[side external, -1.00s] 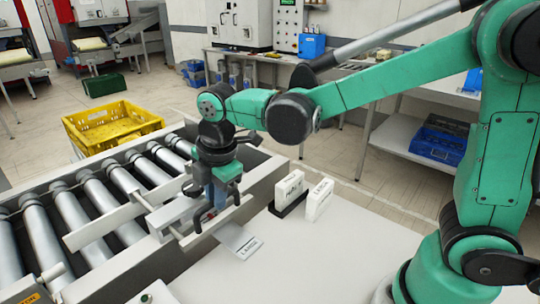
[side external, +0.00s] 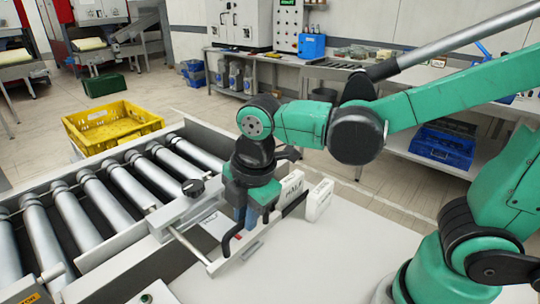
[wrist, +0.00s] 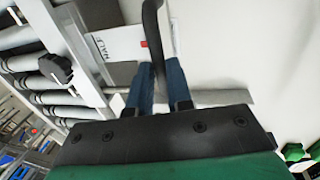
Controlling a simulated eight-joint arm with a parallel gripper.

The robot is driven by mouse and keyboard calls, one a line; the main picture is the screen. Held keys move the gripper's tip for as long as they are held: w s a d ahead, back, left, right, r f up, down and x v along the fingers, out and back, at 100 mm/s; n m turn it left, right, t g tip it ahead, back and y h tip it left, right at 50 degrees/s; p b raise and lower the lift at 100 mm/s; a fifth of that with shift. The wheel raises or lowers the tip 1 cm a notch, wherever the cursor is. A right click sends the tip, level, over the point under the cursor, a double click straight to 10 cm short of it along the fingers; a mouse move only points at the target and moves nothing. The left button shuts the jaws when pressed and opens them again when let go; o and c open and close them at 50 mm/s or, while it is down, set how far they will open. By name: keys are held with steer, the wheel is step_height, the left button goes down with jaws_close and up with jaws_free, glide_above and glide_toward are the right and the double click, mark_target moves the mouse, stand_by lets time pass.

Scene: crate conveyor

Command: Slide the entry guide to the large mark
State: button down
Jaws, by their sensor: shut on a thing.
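The entry guide is a pale rail (side external: 108,252) along the near side of the roller conveyor, joined by rods to a white crossbar (side external: 226,264) over the table. The crossbar also shows in the wrist view (wrist: 222,97). My gripper (side external: 238,238) is shut at the crossbar, on the guide's handle; its blue fingers show in the wrist view (wrist: 160,92). A flat plate reading HALF (wrist: 118,46) lies beside the fingers, with a small red pointer (wrist: 143,44) at its edge. The LARGE plate is not visible now.
A black clamp knob (side external: 193,188) stands on the bracket by the conveyor. A yellow crate (side external: 112,125) is beyond the rollers (side external: 110,190). The table's front is clear.

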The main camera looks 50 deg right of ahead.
steer(key=shift+s, duration=1.75)
steer(key=c, duration=0.8)
jaws_free()
steer(key=shift+s+r, duration=0.2)
steer(key=shift+r, duration=0.7)
steer(key=shift+s+r, duration=0.15)
steer(key=shift+r, duration=0.8)
steer(key=shift+s+r, duration=0.2)
steer(key=shift+r, duration=0.7)
steer(key=w+d+f+m+t, duration=0.1)
steer(key=d+m, duration=0.3)
steer(key=m, duration=0.5)
steer(key=w+d+f+m+t, duration=0.2)
steer(key=d+m+t, duration=0.2)
steer(key=m, duration=0.5)
steer(key=shift+w+d, duration=0.2)
steer(key=shift+w, duration=0.2)
